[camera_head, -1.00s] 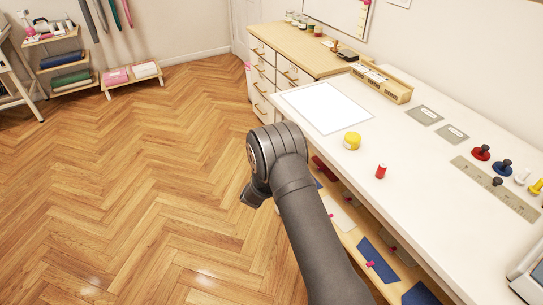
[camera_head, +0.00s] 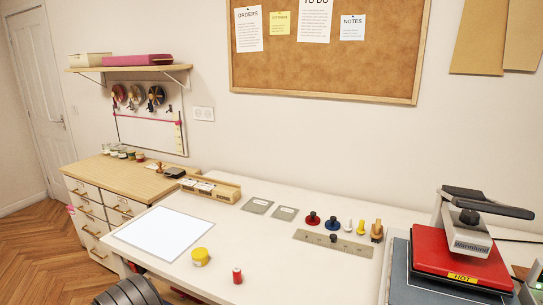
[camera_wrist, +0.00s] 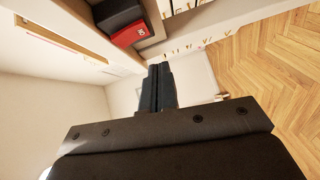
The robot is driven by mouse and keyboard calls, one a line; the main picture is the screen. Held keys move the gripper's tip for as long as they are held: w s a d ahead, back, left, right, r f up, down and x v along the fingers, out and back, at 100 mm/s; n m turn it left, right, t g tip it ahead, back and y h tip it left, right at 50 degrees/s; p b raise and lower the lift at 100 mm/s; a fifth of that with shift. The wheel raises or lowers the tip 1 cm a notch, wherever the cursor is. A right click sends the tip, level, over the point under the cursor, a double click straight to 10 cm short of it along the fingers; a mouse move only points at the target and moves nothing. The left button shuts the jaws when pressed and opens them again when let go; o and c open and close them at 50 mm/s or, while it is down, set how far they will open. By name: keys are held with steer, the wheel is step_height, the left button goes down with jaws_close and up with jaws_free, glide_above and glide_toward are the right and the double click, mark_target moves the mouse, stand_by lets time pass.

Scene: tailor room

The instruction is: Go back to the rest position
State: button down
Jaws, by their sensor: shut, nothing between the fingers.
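My gripper (camera_wrist: 158,88) shows in the wrist view with its two dark fingers together and nothing between them. It points into the open room, apart from any object. In the head view only a dark part of my arm shows at the bottom left edge; the gripper itself is out of that picture.
The white table (camera_head: 300,272) holds a white sheet (camera_head: 165,233), a yellow jar (camera_head: 200,257), a red spool (camera_head: 237,275), several stamps by a ruler (camera_head: 333,243), and a red heat press (camera_head: 462,262) at the right. A wooden cabinet (camera_head: 118,178) stands at left.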

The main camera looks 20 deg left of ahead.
steer(key=r+v, duration=0.1)
steer(key=v, duration=0.5)
steer(key=shift+a, duration=0.15)
steer(key=shift+a, duration=0.1)
